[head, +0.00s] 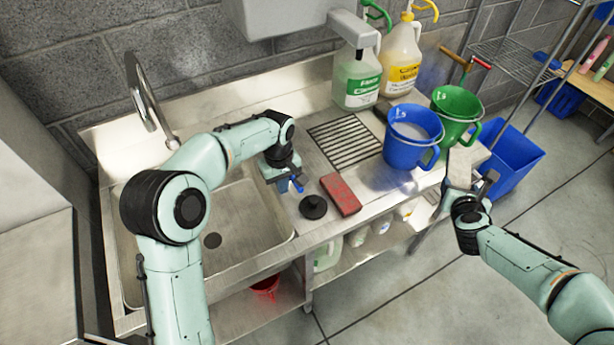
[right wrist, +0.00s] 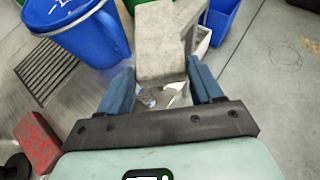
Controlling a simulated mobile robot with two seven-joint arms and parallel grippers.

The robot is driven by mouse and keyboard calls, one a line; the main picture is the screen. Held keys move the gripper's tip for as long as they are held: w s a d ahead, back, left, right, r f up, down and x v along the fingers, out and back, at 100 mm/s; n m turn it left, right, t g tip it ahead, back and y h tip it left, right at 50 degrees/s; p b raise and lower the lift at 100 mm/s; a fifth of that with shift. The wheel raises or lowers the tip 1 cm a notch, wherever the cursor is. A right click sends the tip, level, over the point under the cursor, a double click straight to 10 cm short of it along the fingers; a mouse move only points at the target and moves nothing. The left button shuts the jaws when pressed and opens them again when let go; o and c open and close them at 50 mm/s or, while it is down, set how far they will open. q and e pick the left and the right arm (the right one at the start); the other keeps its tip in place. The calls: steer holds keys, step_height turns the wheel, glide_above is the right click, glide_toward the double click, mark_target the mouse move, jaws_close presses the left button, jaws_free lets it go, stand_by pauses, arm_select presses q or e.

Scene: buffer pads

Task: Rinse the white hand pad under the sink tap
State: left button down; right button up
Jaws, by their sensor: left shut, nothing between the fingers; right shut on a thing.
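The white hand pad (head: 464,168), pale grey-white and block-shaped, is held up by my right gripper (head: 471,190) at the right end of the counter, beside the blue jug. It also shows between the blue fingers in the right wrist view (right wrist: 158,45). My left gripper (head: 293,185) is shut and empty, low over the counter strip just right of the sink basin. The sink tap (head: 150,100) is a curved metal spout at the back left. The metal sink basin (head: 245,236) lies below it, partly hidden by my left arm; no water shows from the tap.
A red pad (head: 341,194) and a black round disc (head: 313,207) lie on the counter near my left gripper. A blue jug (head: 408,150), a green jug (head: 455,112), a drain grate (head: 345,142) and two bottles (head: 357,78) stand behind.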

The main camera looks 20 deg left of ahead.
arm_select(q)
steer(key=shift+w+d, duration=0.1)
steer(key=shift+w, duration=0.05)
arm_select(e)
steer(key=shift+r, duration=0.15)
arm_select(q)
steer(key=shift+w+d+r+p, duration=0.15)
steer(key=shift+w+d+p, duration=0.15)
steer(key=shift+d, duration=0.2)
arm_select(e)
steer(key=shift+w+r, duration=0.1)
steer(key=shift+r, duration=0.3)
arm_select(q)
steer(key=shift+w+d, duration=0.25)
steer(key=shift+d, duration=0.25)
arm_select(e)
steer(key=shift+w+r, duration=0.15)
steer(key=shift+r, duration=0.1)
